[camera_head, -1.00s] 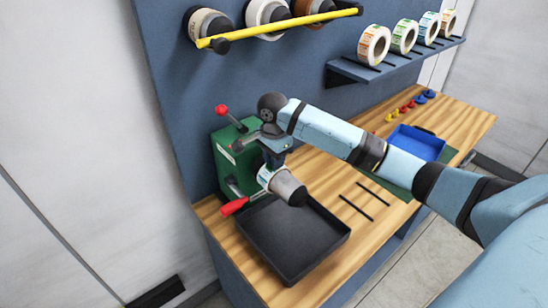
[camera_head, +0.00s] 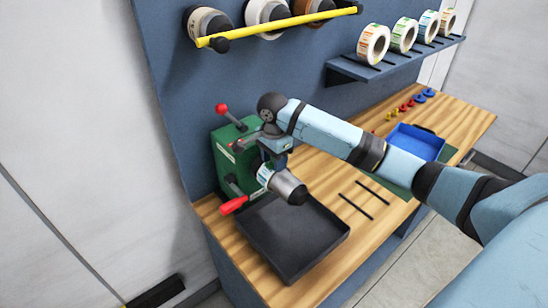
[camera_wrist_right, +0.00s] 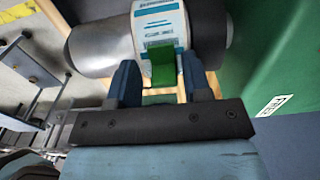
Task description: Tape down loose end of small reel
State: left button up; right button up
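The small reel of white-and-blue labels (camera_head: 264,176) sits on the grey metal spindle (camera_head: 290,187) of the green rewinder (camera_head: 227,152). In the right wrist view the reel (camera_wrist_right: 158,24) fills the top middle, and a green strip of tape (camera_wrist_right: 162,68) lies against its label face. My right gripper (camera_wrist_right: 160,75) points at the reel, its two fingers apart on either side of the green strip, with a gap showing at each side. In the head view my right gripper (camera_head: 276,160) is just above the reel, its fingertips hard to make out. My left gripper is not in view.
A black tray (camera_head: 292,238) lies below the spindle. A red-handled lever (camera_head: 233,205) and a red knob (camera_head: 221,109) stick out from the rewinder. A blue bin (camera_head: 416,144) and two black rods (camera_head: 356,206) are to the right. Label rolls (camera_head: 374,45) stand on a shelf.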

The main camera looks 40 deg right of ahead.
jog(key=shift+w+d+r, duration=0.1)
jog(key=shift+w+r, duration=0.05)
jog(key=shift+r, duration=0.05)
dwell(0.3)
jog(key=shift+r, duration=0.3)
notch_tip(320, 180, up, 13)
jog(key=shift+a+p, duration=0.2)
jog(key=shift+p, duration=0.15)
